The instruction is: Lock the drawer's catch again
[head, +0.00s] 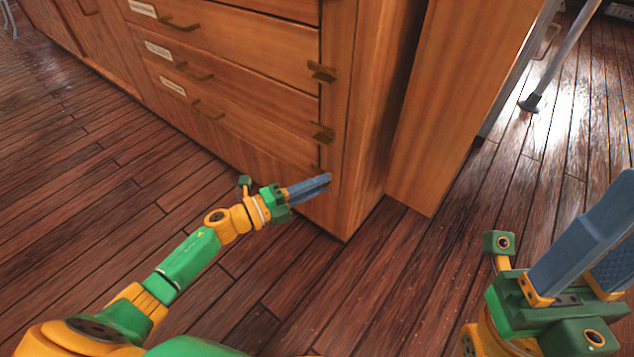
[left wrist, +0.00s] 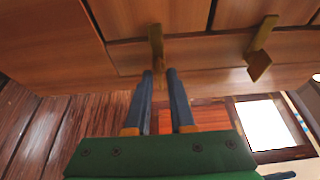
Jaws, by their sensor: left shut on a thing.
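The wooden drawer cabinet (head: 250,70) fills the upper middle of the head view, its drawer fronts looking flush. Brass catches sit along its right upright: an upper one (head: 322,72), a middle one (head: 321,132) and a lowest one, mostly hidden by my gripper in the head view. My left gripper (head: 328,180) is at the lowest catch, its fingers shut on it. In the left wrist view this catch (left wrist: 156,42) shows at the fingertips (left wrist: 159,72), and a neighbouring catch (left wrist: 262,48) is apart to the right, tilted. My right gripper (head: 625,215) is open and empty, its tips partly cut off.
Drawer handles (head: 206,112) and white labels (head: 172,86) are on the drawer fronts. A wooden panel (head: 450,110) stands right of the cabinet. A metal leg (head: 560,55) is at the upper right. The plank floor (head: 90,170) is clear at left.

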